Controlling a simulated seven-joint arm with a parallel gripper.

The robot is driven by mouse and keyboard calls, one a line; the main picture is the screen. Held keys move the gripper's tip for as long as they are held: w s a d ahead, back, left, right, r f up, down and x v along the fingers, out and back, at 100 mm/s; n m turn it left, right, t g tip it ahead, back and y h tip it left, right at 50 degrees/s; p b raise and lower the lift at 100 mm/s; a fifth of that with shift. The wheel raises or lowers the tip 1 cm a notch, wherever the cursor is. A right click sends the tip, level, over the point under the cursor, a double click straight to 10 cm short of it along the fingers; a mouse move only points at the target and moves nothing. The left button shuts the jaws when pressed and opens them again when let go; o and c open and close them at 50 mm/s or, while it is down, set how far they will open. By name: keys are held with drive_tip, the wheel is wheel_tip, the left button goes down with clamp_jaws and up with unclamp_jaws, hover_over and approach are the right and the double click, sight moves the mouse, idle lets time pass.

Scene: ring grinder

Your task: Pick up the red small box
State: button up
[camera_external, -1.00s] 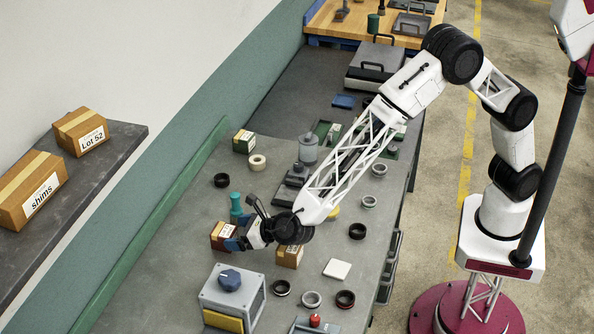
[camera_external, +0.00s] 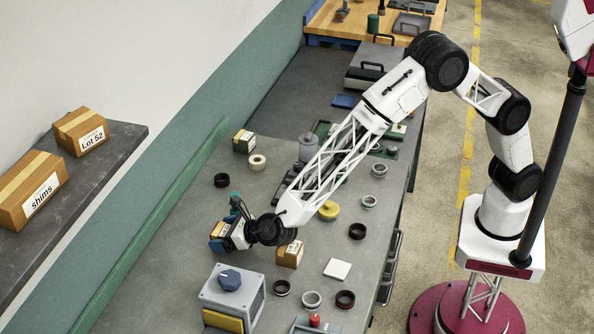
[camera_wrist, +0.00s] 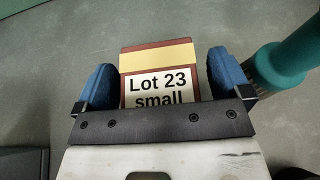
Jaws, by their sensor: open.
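The red small box (camera_wrist: 158,58) shows in the wrist view with a yellow band and a white label reading "Lot 23 small". It lies between the two blue fingertips of my gripper (camera_wrist: 155,85). The fingers are open, with a narrow gap on each side of the box. The lower part of the box is hidden behind the dark gripper bar. In the external view my gripper (camera_external: 222,237) is low over the table's left side, and only a little of the box (camera_external: 221,228) shows behind it.
A brown box (camera_external: 290,255) is right of my gripper. A grey machine with a blue knob (camera_external: 232,295) stands in front. Black and grey rings lie around.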

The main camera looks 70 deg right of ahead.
sight(225, 230)
drive_tip(key=c, duration=1.2)
drive_tip(key=shift+r, duration=0.2)
drive_tip(key=shift+r, duration=1.5)
drive_tip(key=shift+s+d+r, duration=0.15)
drive_tip(key=shift+s, duration=0.05)
drive_tip(key=s+d, duration=0.2)
drive_tip(key=s, duration=0.2)
drive_tip(key=s+d+r, duration=0.1)
drive_tip(key=s+d, duration=0.2)
drive_tip(key=s, duration=0.1)
drive_tip(key=s+d, duration=0.3)
drive_tip(key=s, duration=0.2)
drive_tip(key=shift+d+r, duration=0.2)
